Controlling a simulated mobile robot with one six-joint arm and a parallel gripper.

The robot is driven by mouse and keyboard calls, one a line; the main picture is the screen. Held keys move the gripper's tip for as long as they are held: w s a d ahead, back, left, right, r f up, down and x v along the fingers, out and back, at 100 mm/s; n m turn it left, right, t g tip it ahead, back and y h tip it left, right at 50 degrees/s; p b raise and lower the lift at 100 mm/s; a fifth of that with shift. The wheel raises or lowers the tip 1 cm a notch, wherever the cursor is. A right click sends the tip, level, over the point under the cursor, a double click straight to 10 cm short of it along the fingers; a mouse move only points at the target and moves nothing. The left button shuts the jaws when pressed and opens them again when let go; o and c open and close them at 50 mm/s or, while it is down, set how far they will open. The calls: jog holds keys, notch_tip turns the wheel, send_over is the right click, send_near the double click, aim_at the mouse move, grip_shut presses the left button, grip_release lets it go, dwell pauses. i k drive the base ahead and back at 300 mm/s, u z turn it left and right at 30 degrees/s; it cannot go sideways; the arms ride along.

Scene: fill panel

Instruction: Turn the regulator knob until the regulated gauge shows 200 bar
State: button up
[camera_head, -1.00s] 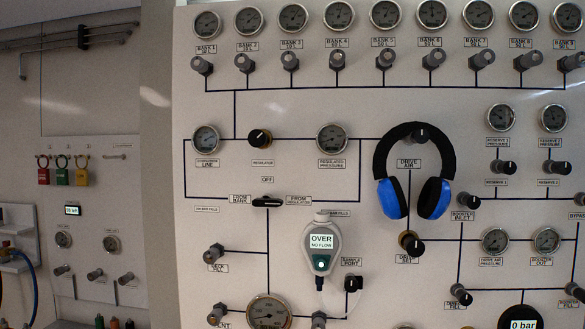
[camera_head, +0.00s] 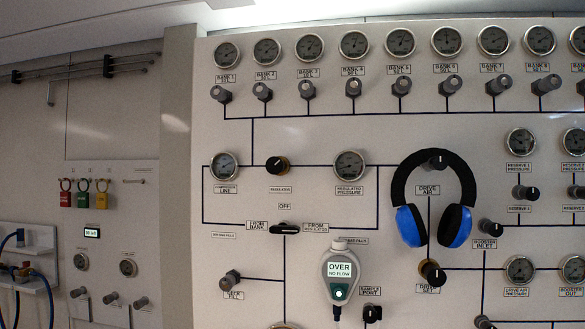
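The regulator knob (camera_head: 277,165), black with a brass-coloured base, sits on the panel between two gauges. The line gauge (camera_head: 224,166) is to the knob's left. The selector handle (camera_head: 285,228) below lies roughly level between the "from bank" and "from regulator" labels. My gripper is not in view.
Blue and black headphones (camera_head: 434,200) hang over the drive air knob. A row of bank gauges and knobs (camera_head: 354,88) runs along the top. Padlocks (camera_head: 83,199) and blue hoses (camera_head: 48,290) are at left.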

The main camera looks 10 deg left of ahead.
aim_at(274, 166)
jog(key=k, duration=1)
jog(key=u, duration=0.65)
jog(key=i, duration=1)
